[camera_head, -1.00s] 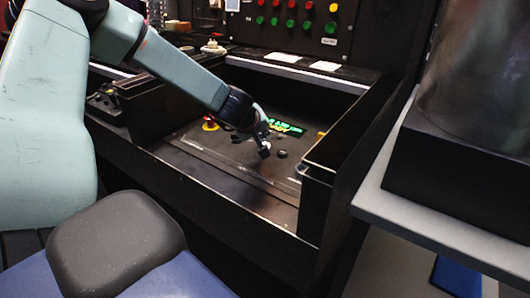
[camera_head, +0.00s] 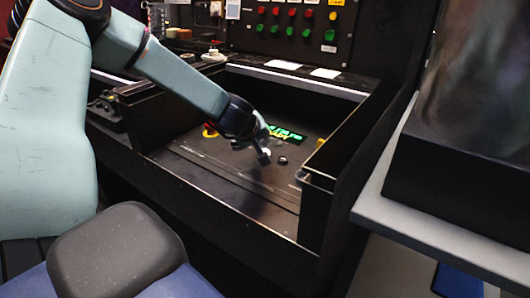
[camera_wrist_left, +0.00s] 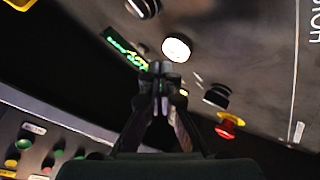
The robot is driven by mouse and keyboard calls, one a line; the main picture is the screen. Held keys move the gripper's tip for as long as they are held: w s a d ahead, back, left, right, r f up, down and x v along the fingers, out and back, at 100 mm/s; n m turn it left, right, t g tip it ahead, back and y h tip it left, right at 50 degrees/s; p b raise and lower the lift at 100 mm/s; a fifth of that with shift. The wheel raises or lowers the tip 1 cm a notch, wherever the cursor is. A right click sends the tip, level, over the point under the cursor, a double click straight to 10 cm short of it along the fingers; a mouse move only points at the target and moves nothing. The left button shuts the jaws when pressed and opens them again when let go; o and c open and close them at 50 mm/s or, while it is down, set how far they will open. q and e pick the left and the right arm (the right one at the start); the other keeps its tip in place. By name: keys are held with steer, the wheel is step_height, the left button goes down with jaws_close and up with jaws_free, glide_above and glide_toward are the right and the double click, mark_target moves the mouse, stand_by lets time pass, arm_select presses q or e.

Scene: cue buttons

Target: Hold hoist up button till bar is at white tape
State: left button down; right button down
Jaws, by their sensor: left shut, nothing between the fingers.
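My left gripper (camera_head: 264,159) reaches down over the control panel (camera_head: 220,160) inside the black console, its fingers shut and empty. In the left wrist view the fingertips (camera_wrist_left: 160,75) are just below a round white button (camera_wrist_left: 177,47) in the picture. Whether they touch it cannot be told. A dark button (camera_wrist_left: 143,8) is farther up, and it also shows in the head view (camera_head: 283,160). Large lettering (camera_wrist_left: 314,22) on the panel is cut off at the frame edge and reads "HOI". I see no bar that I can make out. My right gripper is out of view.
A red and yellow stop button (camera_head: 209,131) and a lit green display (camera_head: 286,133) are on the panel near the gripper. Raised console walls (camera_head: 345,145) surround it. An upright board with red and green buttons (camera_head: 290,22) stands behind. A grey table (camera_head: 430,240) is at right.

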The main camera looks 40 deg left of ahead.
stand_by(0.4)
arm_select(q)
steer(key=shift+f, duration=0.4)
steer(key=shift+f+b, duration=0.45)
stand_by(1.7)
steer(key=shift+r, duration=0.15)
stand_by(4.0)
steer(key=shift+r+p, duration=0.75)
steer(key=shift+p, duration=0.3)
